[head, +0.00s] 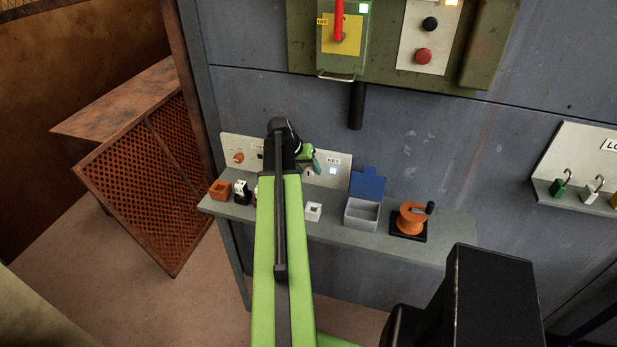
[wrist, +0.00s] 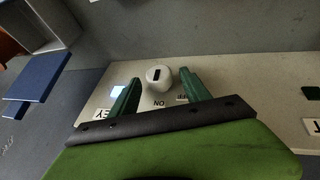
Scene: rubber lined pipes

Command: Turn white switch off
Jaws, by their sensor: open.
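The white switch (wrist: 159,73) is a round white knob with a black mark, on a pale panel (wrist: 88,108) in the wrist view. In the head view my gripper (head: 309,159) is at the wall panel (head: 343,180) above the shelf, and my arm hides the knob.
A green electrical panel (head: 300,40) is above. A rusty mesh-fronted bench (head: 150,190) stands left.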

